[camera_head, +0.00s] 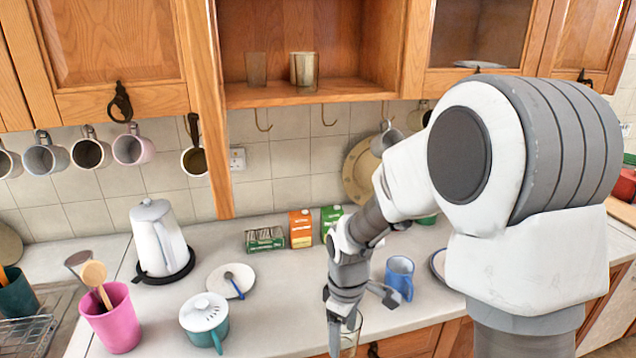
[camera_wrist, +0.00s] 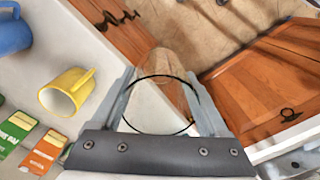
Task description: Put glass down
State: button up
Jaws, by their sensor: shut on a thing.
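My gripper (camera_head: 342,322) hangs low at the counter's front edge in the head view. It is shut on a clear drinking glass (camera_head: 352,342), partly hidden and cut by the lower picture edge. In the wrist view the glass (camera_wrist: 163,72) sits between both fingers of my gripper (camera_wrist: 168,108), its dark round rim towards the camera. It appears held over or just beyond the counter edge, with wooden cabinet fronts behind it. Two other glasses, one clear (camera_head: 256,69) and one tinted (camera_head: 304,69), stand on the open wooden shelf (camera_head: 345,88).
The counter (camera_head: 285,318) has bare room left of my gripper. A teal pot (camera_head: 205,318), white plate (camera_head: 228,282), white kettle (camera_head: 158,238) and pink utensil cup (camera_head: 115,320) stand left. A blue mug (camera_head: 400,277) is close right. A yellow mug (camera_wrist: 66,92) shows in the wrist view.

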jog(key=w+d+f+m, duration=0.2)
jog(key=d+f+m, duration=0.1)
jog(key=d+m, duration=0.6)
jog(key=m, duration=0.2)
jog(key=shift+w+f+m, duration=0.4)
jog(key=shift+a, duration=0.1)
